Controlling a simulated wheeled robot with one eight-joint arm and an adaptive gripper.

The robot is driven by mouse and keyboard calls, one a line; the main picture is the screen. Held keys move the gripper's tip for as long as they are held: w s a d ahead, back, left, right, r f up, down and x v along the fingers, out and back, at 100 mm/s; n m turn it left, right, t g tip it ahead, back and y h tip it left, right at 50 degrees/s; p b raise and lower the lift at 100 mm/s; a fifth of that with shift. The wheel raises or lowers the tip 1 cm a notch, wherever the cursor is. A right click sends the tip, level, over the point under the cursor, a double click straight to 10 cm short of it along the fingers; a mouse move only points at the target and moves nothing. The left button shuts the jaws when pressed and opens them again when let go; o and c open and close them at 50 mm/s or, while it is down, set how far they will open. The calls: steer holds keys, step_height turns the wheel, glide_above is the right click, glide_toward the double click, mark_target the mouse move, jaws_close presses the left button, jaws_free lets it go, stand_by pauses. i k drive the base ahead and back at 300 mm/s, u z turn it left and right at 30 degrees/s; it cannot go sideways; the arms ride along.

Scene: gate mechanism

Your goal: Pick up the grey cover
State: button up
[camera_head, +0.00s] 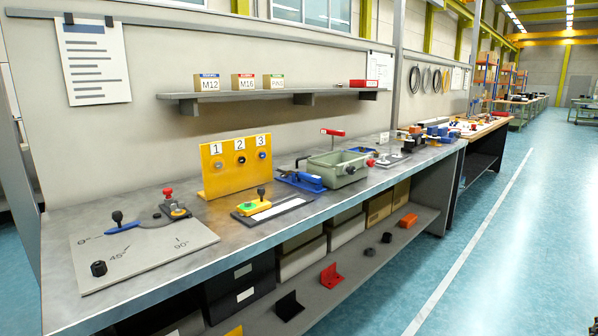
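I cannot pick out a separate grey cover for certain. A flat grey plate (150,250) with angle marks, a blue lever and dark knobs lies at the bench's near left. My gripper is not in view.
The grey workbench (225,222) runs from near left to far right. A yellow panel numbered 1 to 3 (236,168), a blue clamp-like device (302,180) and a yellow-green block (254,207) stand near the housing. A wall shelf (275,94) hangs above. The blue floor at right is clear.

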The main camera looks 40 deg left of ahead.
mark_target(300, 167)
steer(key=u, duration=1.85)
steer(key=i, duration=1)
steer(key=u, duration=1.9)
steer(key=k, duration=0.1)
steer(key=z, duration=0.15)
